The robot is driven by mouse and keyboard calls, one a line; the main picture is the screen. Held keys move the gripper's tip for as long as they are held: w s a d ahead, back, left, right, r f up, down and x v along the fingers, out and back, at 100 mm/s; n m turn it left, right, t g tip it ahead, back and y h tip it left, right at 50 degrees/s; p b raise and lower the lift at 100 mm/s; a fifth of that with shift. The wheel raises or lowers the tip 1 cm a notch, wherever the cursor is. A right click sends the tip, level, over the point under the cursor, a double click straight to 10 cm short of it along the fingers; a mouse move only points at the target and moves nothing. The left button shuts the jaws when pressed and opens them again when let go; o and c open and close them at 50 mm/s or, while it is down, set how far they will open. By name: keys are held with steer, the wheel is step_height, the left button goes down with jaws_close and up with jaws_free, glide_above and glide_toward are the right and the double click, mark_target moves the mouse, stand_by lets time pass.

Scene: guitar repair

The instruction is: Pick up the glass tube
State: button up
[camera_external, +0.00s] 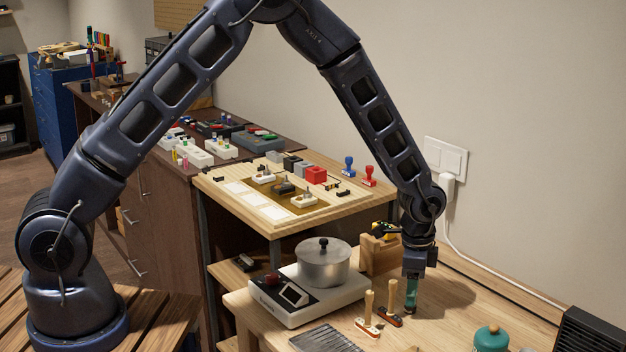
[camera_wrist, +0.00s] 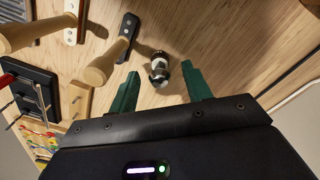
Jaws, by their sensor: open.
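My gripper (camera_external: 411,303) points down just above the wooden bench (camera_external: 455,317), right of the wooden-handled tools. In the wrist view, its two green fingers are open and apart, with nothing held. A small cylinder (camera_wrist: 159,70), with shiny pale and dark bands, lies on the wood beyond and between the fingertips. It appears to be the glass tube, but its material is hard to tell. The fingers do not visibly touch it. In the outside view, I cannot make out the cylinder near my gripper.
Two brushes or stamps with upright wooden handles (camera_external: 368,305) stand close left of my gripper. A hot plate (camera_external: 305,299) with a lidded pot (camera_external: 323,264) is farther left. A wooden tool holder (camera_external: 376,257) stands behind. A teal canister (camera_external: 491,339) is at the front right.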

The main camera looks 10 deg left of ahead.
steer(key=shift+f, duration=0.25)
steer(key=c, duration=0.9)
steer(key=shift+o, duration=0.2)
